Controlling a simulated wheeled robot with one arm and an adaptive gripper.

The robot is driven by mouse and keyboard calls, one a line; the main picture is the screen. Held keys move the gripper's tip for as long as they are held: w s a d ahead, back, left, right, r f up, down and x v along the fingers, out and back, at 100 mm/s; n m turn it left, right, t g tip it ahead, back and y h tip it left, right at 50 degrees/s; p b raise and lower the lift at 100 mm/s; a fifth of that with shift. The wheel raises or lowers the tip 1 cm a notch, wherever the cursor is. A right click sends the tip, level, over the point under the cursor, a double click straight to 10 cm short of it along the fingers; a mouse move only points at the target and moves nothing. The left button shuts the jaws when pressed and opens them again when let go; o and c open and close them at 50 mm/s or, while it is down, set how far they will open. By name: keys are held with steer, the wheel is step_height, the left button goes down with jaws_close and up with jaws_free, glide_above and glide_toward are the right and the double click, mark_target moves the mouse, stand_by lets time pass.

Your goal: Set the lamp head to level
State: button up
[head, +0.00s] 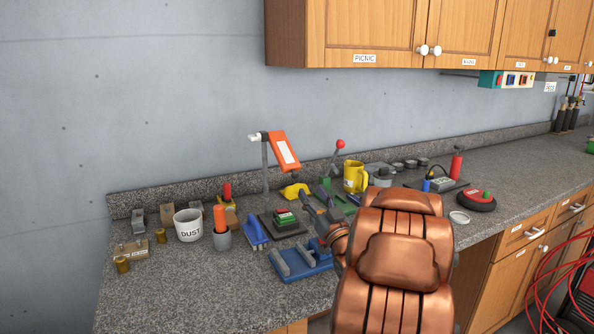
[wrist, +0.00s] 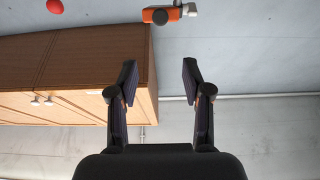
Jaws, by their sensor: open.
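The lamp has an orange head (head: 284,149) with a pale panel, on a thin grey post (head: 265,178) above the counter. In the head view the lamp head is tilted, sloping down to the right from its pivot. It also shows at the top edge of the wrist view, as an orange block (wrist: 160,15) with a pale fitting at its right. My gripper (head: 317,202) is below and right of the lamp head, apart from it. In the wrist view my gripper (wrist: 159,75) has its fingers spread with nothing between them. My arm hides part of the counter.
A red-knobbed lever (head: 340,144), a yellow mug (head: 354,177) and green and yellow items stand close around my gripper. A white DUST mug (head: 188,226) and a grey cup (head: 221,240) are left. A blue fixture (head: 303,270) lies in front. Wall cabinets (head: 390,30) hang above.

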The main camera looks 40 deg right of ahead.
mark_target(296, 177)
steer(key=shift+w+d+r+p, duration=0.15)
steer(key=shift+w+d+p, duration=0.4)
steer(key=shift+w+p, duration=0.75)
steer(key=shift+w+d+r+p, duration=0.2)
steer(key=shift+w+d+p, duration=0.4)
steer(key=shift+w, duration=1.35)
steer(key=shift+w+d+r+p, duration=0.15)
steer(key=shift+w+d+p, duration=0.35)
steer(key=shift+w+p, duration=0.85)
steer(key=shift+w+b, duration=0.25)
steer(key=shift+b, duration=0.05)
steer(key=shift+c, duration=0.3)
jaws_close()
